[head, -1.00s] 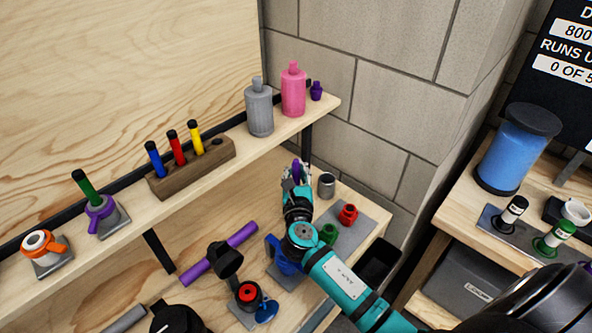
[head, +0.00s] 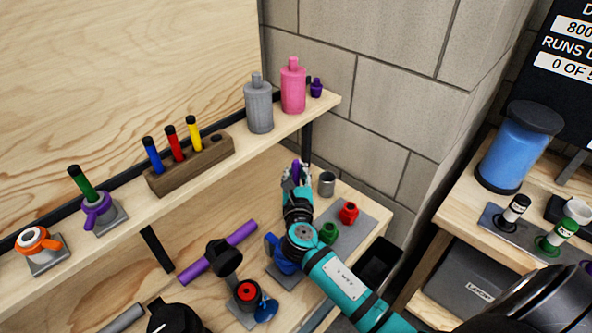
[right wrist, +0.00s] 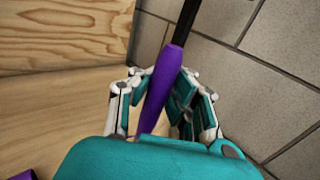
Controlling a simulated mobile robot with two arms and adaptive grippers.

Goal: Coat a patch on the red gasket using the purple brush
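The purple brush (right wrist: 158,92) is in my right gripper (right wrist: 164,95); its smooth purple handle passes between the fingers in the right wrist view, and its bristles are not visible. In the head view, my right gripper (head: 297,175) is over the back of the lower bench, left of a grey metal cup, with a bit of purple showing at the fingers. A red ring (head: 247,291), which looks like the red gasket, sits on a dark round part at the lower middle, apart from the gripper. My left gripper is not in view.
A purple rod (head: 208,260) lies on the lower bench. A grey mat (head: 365,228) holds red (head: 348,212) and green (head: 328,233) fittings. The grey cup (head: 326,184) stands close to my gripper. The shelf above carries bottles (head: 292,90) and a wooden marker block (head: 196,168).

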